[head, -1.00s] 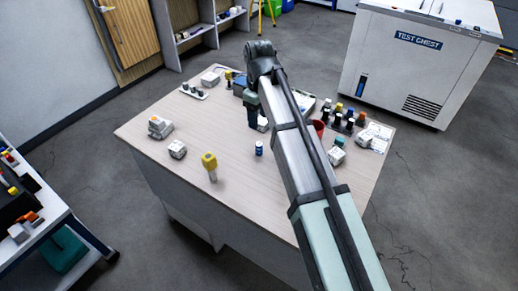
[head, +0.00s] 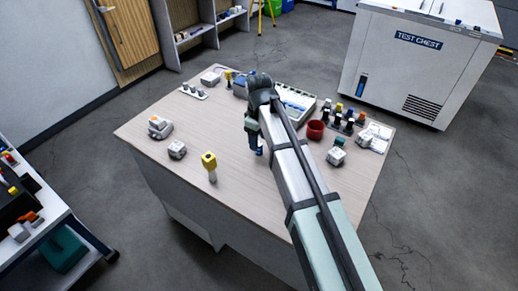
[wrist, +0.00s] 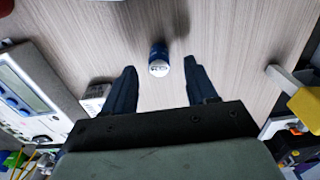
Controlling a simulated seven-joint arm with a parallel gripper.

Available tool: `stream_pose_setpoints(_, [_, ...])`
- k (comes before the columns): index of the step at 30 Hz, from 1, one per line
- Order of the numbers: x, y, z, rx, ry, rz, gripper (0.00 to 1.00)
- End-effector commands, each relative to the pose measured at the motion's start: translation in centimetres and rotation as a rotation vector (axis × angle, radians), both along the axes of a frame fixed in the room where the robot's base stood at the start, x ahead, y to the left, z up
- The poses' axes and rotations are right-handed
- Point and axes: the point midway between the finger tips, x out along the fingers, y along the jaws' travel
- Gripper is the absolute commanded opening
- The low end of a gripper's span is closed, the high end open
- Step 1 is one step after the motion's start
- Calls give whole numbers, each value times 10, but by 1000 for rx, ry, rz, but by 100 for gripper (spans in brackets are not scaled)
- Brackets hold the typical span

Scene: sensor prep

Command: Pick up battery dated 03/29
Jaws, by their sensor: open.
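A small blue battery (wrist: 159,55) with a white end cap stands on the wooden table. Its cap carries dark print too small to read as a date. In the head view this battery (head: 259,152) is partly hidden by my gripper (head: 253,138), which points down right beside or over it. In the wrist view my gripper (wrist: 159,72) is open and empty, with its two dark fingers on either side of the line to the battery. The battery shows between and just past the fingertips. I cannot tell whether a finger touches it.
A yellow-topped tool (head: 210,164) stands left of my gripper. A red cup (head: 315,130), a white block (head: 336,155) and several dark bottles (head: 340,117) are to the right. The table's front is clear.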

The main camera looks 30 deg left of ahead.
Motion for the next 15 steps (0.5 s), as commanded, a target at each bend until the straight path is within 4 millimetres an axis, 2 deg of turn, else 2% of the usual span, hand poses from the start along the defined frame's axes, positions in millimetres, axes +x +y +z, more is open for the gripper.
stream_pose_setpoints(7, [1,0,-31,-1,1,0,57])
stream_pose_setpoints(15, [1,1,-37,0,-1,0,57])
